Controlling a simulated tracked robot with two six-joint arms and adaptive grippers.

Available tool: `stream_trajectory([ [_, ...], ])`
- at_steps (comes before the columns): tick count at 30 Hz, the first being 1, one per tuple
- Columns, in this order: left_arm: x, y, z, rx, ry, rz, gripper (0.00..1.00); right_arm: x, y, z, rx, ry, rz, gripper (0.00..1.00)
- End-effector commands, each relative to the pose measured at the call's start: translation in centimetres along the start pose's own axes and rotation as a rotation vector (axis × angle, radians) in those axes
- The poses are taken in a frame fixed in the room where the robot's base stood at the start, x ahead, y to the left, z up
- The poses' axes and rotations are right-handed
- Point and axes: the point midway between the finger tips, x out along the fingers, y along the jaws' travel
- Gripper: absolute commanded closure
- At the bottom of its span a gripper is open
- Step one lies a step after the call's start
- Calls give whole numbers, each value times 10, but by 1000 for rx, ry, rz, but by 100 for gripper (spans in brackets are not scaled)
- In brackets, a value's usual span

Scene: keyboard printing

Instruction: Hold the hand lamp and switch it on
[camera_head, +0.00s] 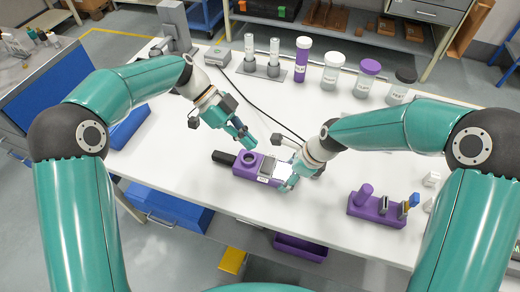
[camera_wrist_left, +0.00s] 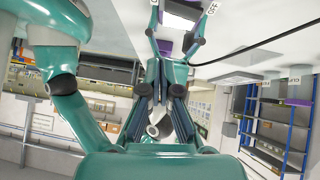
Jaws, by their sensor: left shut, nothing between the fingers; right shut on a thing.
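The hand lamp (camera_head: 243,170) is a purple block with a black end on its left and a round ring on top. It lies level on or just above the white table; I cannot tell which. My right gripper (camera_head: 283,178) is shut on the right part of it, and its fingers hide that end. My left gripper (camera_head: 248,141) is shut and empty, close above and behind the lamp. In the left wrist view a bright pale square and an "OFF" label (camera_wrist_left: 211,8) show at the top edge. I cannot tell whether the lamp is lit.
A purple holder (camera_head: 376,209) with small items stands at the right of the table (camera_head: 190,170). Bottles with purple, white and black lids, such as this purple one (camera_head: 302,60), stand at the back. A black cable (camera_head: 262,111) crosses the table behind the grippers. The front left is clear.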

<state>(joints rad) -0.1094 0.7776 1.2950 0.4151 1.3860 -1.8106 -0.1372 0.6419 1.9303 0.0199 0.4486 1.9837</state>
Motion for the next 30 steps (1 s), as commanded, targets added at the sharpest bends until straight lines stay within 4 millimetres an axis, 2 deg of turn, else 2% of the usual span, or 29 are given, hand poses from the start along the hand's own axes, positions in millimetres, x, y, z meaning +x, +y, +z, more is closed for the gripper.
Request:
stream_trajectory([
  [3, -23, 4, 1, 1, 0, -4, 100, 0, 0, 0, 0, 0, 0, 71],
  [9, -45, 9, 1, 1, 0, -1, 100, 0, 0, 0, 0, 0, 0, 71],
  [23, -49, 11, 1, 1, 0, 1, 100, 0, 0, 0, 0, 0, 0, 71],
  [24, -49, 11, 1, 1, 0, 1, 100, 0, 0, 0, 0, 0, 0, 22],
  [28, -49, 11, 1, 1, 0, 1, 100, 0, 0, 0, 0, 0, 0, 1],
  [30, -49, 11, 1, 1, 0, 1, 100, 0, 0, 0, 0, 0, 0, 0],
])
